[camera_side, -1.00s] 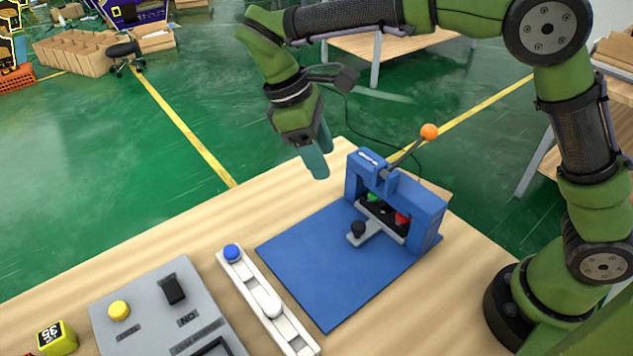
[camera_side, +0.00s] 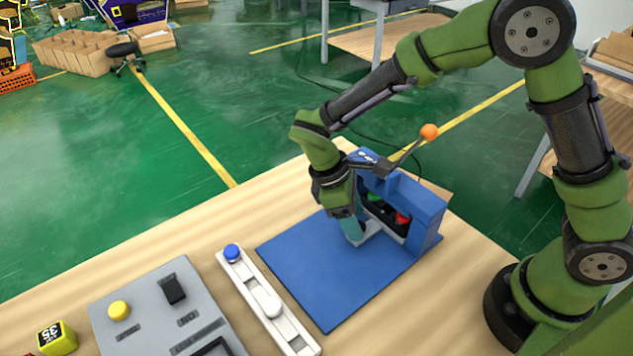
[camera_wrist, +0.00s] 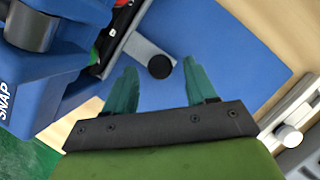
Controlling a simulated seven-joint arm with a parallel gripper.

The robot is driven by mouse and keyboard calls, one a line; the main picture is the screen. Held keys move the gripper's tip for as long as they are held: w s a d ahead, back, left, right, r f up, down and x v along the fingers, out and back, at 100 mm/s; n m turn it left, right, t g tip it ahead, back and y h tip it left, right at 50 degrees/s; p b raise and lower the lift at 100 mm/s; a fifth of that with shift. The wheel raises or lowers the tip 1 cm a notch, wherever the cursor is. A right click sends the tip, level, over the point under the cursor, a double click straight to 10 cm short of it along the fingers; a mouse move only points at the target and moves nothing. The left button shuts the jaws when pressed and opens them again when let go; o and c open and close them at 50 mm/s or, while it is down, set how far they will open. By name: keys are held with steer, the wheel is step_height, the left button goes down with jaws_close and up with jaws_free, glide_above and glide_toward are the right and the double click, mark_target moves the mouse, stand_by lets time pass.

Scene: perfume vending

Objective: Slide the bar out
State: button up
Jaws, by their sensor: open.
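The bar is a grey strip with a black knob, sticking out of the blue press onto its blue base. In the side view the bar (camera_side: 373,232) shows only in part, since my gripper (camera_side: 352,232) hides its knob. In the wrist view the grey bar (camera_wrist: 139,46) and its black knob (camera_wrist: 160,66) lie ahead of my open gripper (camera_wrist: 160,82). The knob lies between the lines of the two teal fingers, just beyond their tips, with nothing visibly held. The blue press (camera_side: 427,211) stands over the bar's inner end, with red and green pieces inside.
An orange-tipped lever (camera_side: 429,131) rises from the press top. A white rail (camera_side: 268,301) with a blue knob and a white knob lies left of the blue base (camera_side: 325,277). A grey panel (camera_side: 150,330) is further left. The base's front is clear.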

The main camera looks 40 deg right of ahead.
steer(key=shift+s+d+f, duration=0.15)
steer(key=shift+d+f, duration=0.05)
steer(key=shift+f, duration=0.3)
jaws_close()
